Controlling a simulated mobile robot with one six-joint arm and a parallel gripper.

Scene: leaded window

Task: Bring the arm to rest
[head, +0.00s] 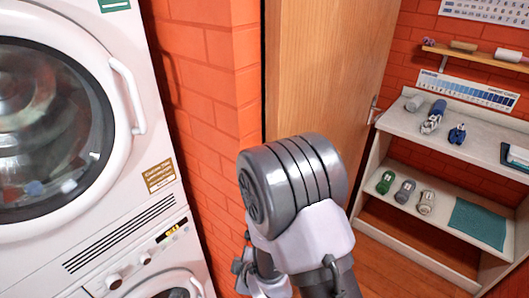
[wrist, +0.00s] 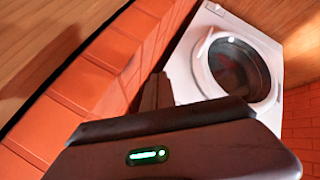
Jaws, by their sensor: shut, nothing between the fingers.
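My gripper (wrist: 157,90) shows in the wrist view as dark fingers beyond the dark gripper body with its green light. The fingers are together with nothing between them. In the head view my arm is folded in front of the wooden door, its big grey joint nearest. The gripper's tips cannot be made out there, and part of the arm is hidden behind that joint. No object is held.
A white washing machine (head: 150,110) stands close on the left, above another machine (head: 142,272). An orange brick wall (head: 205,95) and a wooden door (head: 325,70) are behind my arm. A white shelf unit (head: 400,122) with small bottles and cloths stands at right.

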